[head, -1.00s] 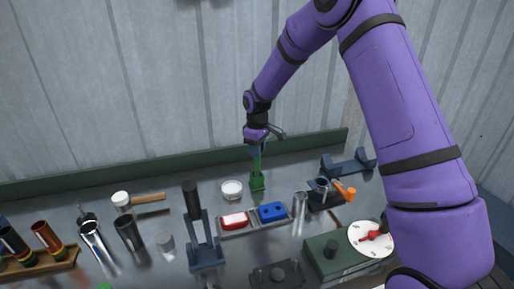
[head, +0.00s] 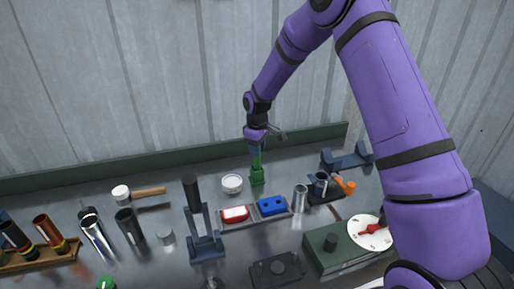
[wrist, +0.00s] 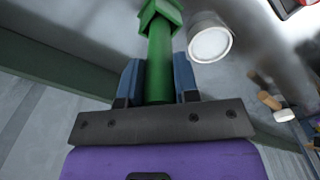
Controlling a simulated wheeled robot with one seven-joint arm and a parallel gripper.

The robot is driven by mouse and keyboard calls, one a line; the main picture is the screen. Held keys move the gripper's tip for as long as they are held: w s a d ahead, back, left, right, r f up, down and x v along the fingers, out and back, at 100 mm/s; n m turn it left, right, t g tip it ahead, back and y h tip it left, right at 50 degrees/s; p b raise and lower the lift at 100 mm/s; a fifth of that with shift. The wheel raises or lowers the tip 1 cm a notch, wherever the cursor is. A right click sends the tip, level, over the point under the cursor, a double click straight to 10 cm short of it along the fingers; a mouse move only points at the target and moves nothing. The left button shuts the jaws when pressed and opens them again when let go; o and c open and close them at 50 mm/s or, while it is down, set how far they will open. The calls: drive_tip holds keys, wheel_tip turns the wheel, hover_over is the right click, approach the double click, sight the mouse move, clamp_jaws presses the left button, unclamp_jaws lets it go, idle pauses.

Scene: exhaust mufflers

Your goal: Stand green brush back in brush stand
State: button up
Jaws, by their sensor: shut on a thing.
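My gripper (head: 255,158) points down at the back of the bench, above the small green brush stand (head: 257,178). In the wrist view its blue fingers (wrist: 159,80) are shut on the green brush (wrist: 160,60), a round green shaft between them. The shaft runs straight into a wider, angular green piece (wrist: 160,12) at the top edge, which looks like the stand. The brush looks upright in the head view. Its lower end is hidden, so I cannot tell how deep it sits.
A dark blue cradle (head: 347,159) is to the right, and a mallet (head: 138,193) lies left. The wall is close behind.

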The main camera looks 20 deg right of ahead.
idle(0.3)
drive_tip(key=o, duration=1)
drive_tip(key=shift+r, duration=0.1)
wheel_tip(320, 180, up, 11)
drive_tip(key=shift+s+f, duration=0.1)
drive_tip(key=s+d+r+m+t, duration=0.1)
drive_tip(key=s+d+r+m, duration=0.1)
drive_tip(key=s+r, duration=0.75)
drive_tip(key=s+d+r+m+t, duration=0.2)
drive_tip(key=s+r, duration=0.7)
drive_tip(key=s, duration=0.1)
drive_tip(key=s+d+m+t, duration=0.1)
drive_tip(key=s+m, duration=0.1)
drive_tip(key=s, duration=0.9)
drive_tip(key=s+d+r+m+t, duration=0.1)
drive_tip(key=s+d+m, duration=0.1)
drive_tip(key=s, duration=0.9)
drive_tip(key=shift+s+r+m, duration=0.15)
drive_tip(key=shift+s+m, duration=0.05)
drive_tip(key=shift+m, duration=0.3)
